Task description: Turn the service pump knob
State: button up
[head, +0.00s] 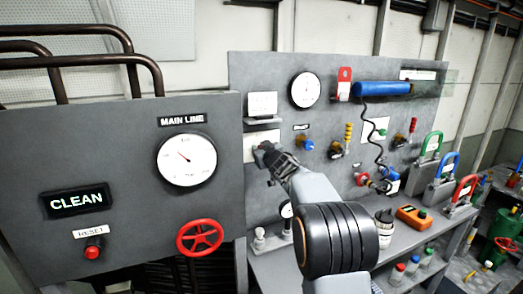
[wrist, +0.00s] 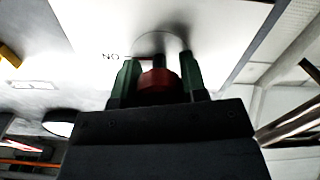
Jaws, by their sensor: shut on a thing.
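The knob (wrist: 158,80) shows in the wrist view as a red body with a dark part above it, on a round mount against a white plate (wrist: 95,25). The plate bears the print "ON", which appears upside down there. My gripper (wrist: 160,72) has its two green fingers shut on the knob, one on each side. In the head view my gripper (head: 264,152) reaches the white plate (head: 251,153) at the left part of the grey back panel (head: 260,72). There the gripper hides the knob, and I cannot read its label.
Left stands a grey cabinet (head: 110,130) with a main line gauge (head: 187,160), a red handwheel (head: 200,237) and a red reset button (head: 92,250). Right of my arm are levers, a blue cylinder (head: 382,89) with a coiled cord, and a shelf with an orange box (head: 413,217) and padlocks.

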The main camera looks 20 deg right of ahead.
jog(key=n+b, duration=0.2)
jog(key=n, duration=0.2)
jog(key=shift+f+n, duration=0.15)
jog(key=shift+n, duration=0.25)
jog(key=n+b, duration=0.1)
jog(key=n, duration=0.3)
jog(key=shift+a, duration=0.1)
jog(key=n+b, duration=0.2)
jog(key=n, duration=0.2)
jog(key=shift+f+n, duration=0.1)
jog(key=shift+n, duration=0.3)
jog(key=shift+n+b, duration=0.65)
jog(key=shift+n, duration=1.25)
jog(key=o, duration=0.9)
jog(key=s+b, duration=0.2)
jog(key=s, duration=1.1)
jog(key=shift+s, duration=0.4)
